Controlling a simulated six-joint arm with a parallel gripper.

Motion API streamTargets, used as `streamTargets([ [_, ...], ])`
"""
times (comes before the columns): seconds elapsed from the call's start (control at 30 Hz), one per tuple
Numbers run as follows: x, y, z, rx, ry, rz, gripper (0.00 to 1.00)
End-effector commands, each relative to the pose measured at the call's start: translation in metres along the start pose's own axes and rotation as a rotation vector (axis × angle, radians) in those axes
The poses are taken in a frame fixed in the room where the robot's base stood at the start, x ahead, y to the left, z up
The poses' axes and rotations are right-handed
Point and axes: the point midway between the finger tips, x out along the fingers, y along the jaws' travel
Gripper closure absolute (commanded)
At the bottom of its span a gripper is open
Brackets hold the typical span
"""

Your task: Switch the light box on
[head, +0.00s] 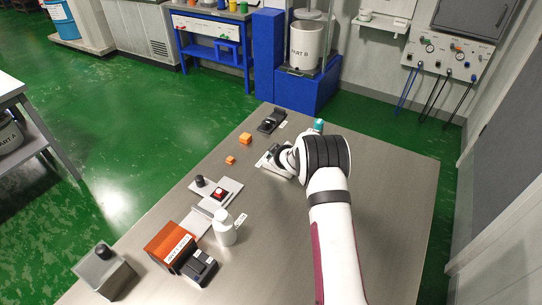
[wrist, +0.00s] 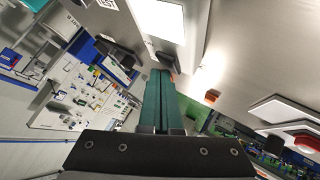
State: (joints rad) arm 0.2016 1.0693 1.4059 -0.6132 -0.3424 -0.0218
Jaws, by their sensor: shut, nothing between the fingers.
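The light box appears to be the flat pale panel (wrist: 158,18) at the top of the wrist view. Its face looks bright white inside a grey border, but I cannot tell for certain whether it is lit. A small dark part (wrist: 166,60) lies by its near edge, close to my fingertips. In the head view the light box (head: 265,161) is partly covered by my wrist. My gripper (wrist: 163,76) is shut and empty, with its two teal fingers together. I cannot tell whether the fingertips touch anything.
A black device (head: 271,121) lies behind the light box, and orange blocks (head: 246,138) lie to its left. Nearer are a plate with a red button (head: 219,194), a white bottle (head: 224,231) and an orange box (head: 170,243). The table's right side (head: 398,205) is clear.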

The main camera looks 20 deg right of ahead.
Motion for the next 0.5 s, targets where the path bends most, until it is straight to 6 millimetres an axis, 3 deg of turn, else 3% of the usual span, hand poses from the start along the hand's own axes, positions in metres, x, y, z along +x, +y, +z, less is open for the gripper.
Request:
streamTargets([
  [0.5,-0.0096,0.0070,-0.0066,-0.001,-0.001,0.000,1.00],
])
